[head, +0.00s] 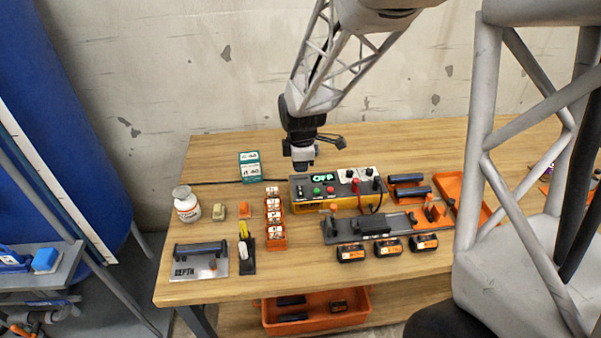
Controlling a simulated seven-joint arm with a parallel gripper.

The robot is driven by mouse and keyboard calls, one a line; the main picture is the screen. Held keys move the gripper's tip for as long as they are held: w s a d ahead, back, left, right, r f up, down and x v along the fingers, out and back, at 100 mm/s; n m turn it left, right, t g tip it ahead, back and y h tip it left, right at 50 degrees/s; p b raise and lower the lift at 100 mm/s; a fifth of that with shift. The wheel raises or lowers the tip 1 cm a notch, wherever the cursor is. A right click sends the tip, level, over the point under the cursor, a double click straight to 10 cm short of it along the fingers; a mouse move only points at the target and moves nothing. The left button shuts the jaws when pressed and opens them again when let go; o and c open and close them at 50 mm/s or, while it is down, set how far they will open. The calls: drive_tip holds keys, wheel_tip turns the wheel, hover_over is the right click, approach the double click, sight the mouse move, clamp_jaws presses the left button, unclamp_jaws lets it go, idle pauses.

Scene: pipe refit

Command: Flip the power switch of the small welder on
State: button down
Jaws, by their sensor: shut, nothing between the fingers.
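The small welder (333,203) is a yellow box with a dark top panel, standing on the wooden table near the middle. Its panel has a lit green display (322,177) that appears to read "OFF", a green button, a red button and white knobs. A small switch (300,190) shows at the panel's left end, but its position is too small to tell. My gripper (303,166) points down just above the back left corner of the welder, near that switch. It is shut and empty. Whether it touches the panel cannot be told.
An orange row of small bins (275,236) stands left of the welder. A dark fixture (370,223) and several black-orange blocks (388,247) sit in front. Bare table lies behind.

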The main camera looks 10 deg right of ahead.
sight(299, 187)
drive_tip(key=shift+s+r, duration=0.15)
drive_tip(key=shift+r, duration=1)
drive_tip(key=shift+s+r, duration=0.15)
drive_tip(key=shift+r, duration=0.95)
drive_tip(key=shift+w, duration=0.75)
drive_tip(key=shift+w+f, duration=0.35)
drive_tip(key=shift+f, duration=1.95)
drive_tip(key=shift+w+f, duration=0.3)
drive_tip(key=shift+f, duration=2.05)
drive_tip(key=shift+w+f, duration=0.35)
drive_tip(key=shift+f, duration=1.95)
